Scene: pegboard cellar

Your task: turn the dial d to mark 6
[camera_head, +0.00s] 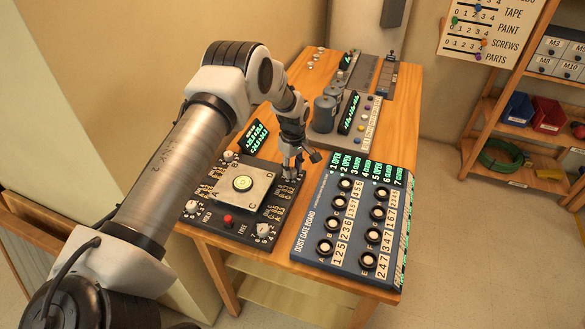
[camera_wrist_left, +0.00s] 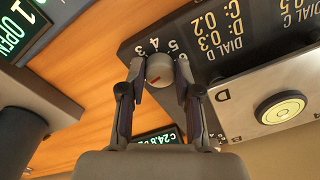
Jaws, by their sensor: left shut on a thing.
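Dial d (camera_wrist_left: 160,70) is a round grey knob with a short red line on its face, at the corner of the dark panel (camera_wrist_left: 133,46) marked D. Numbers, among them 3, 4, 5 and 6, run around its far side in the left wrist view; which one the line marks I cannot tell. My left gripper (camera_wrist_left: 160,78) is shut on the dial, one finger at each side. In the head view my left gripper (camera_head: 291,172) points down at the panel's back right corner and hides the dial.
The panel bears a pale plate with a round level (camera_head: 242,183), a red button (camera_head: 228,220) and other corner dials, such as the front one (camera_head: 264,230). The dust gate board (camera_head: 312,225) stands close on the right. Grey canisters (camera_head: 325,113) stand behind.

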